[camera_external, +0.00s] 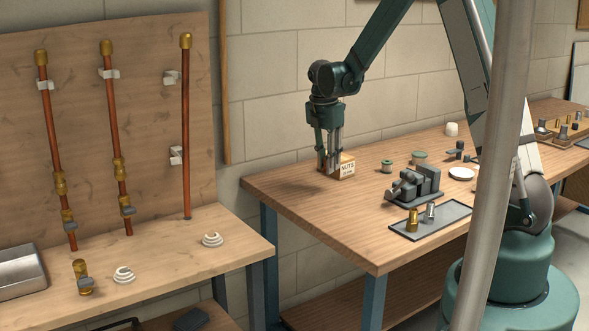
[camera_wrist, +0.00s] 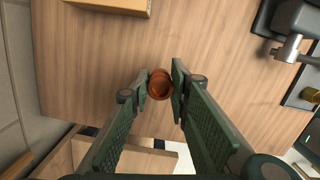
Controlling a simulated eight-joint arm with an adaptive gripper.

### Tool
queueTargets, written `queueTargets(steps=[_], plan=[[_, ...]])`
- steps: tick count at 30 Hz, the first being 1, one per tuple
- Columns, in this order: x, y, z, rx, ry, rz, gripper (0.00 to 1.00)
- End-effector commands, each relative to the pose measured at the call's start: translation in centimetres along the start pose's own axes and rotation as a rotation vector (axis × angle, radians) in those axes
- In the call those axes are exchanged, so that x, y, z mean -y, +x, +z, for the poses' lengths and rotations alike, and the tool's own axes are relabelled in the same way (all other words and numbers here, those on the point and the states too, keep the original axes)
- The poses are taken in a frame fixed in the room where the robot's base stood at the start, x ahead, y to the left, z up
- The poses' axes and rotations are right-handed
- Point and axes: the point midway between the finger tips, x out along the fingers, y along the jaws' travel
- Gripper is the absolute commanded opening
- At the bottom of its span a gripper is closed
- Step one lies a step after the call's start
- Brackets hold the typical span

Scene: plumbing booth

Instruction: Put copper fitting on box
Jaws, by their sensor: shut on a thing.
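My gripper (camera_external: 328,168) points straight down over the wooden workbench (camera_external: 290,190), near its back left part. In the wrist view my gripper (camera_wrist: 160,88) is shut on a small round copper fitting (camera_wrist: 160,84), held between the fingertips with its open end showing. In the outside view the fitting is hidden by the fingers. The box (camera_external: 348,169), with a NUTS label, stands just right of the fingers. The box also shows at the top left of the wrist view (camera_wrist: 120,5), apart from the fitting. I cannot tell whether the fitting touches the bench.
A vise (camera_external: 414,185) stands to the right on the bench. A grey tray (camera_external: 448,222) with a brass and a silver piece lies in front of it. Spools (camera_external: 387,166) and a white dish (camera_external: 462,174) are farther right. The bench's left front is clear.

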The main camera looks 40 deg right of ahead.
Motion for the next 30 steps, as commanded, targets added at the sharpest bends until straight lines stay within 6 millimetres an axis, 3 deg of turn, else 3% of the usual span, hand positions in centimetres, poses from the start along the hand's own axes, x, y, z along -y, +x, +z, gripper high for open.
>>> queueTargets(steps=[5, 11, 24, 30], plan=[[-0.2, -0.3, 0.4, 0.000, -0.001, 0.000, 0.08], [-1.5, -1.7, 2.4, 0.000, -0.006, 0.000, 0.08], [-6.1, -7.1, 11.6, -0.001, -0.035, -0.001, 0.08], [-7.2, -8.4, 14.2, -0.001, -0.046, -0.001, 0.08]])
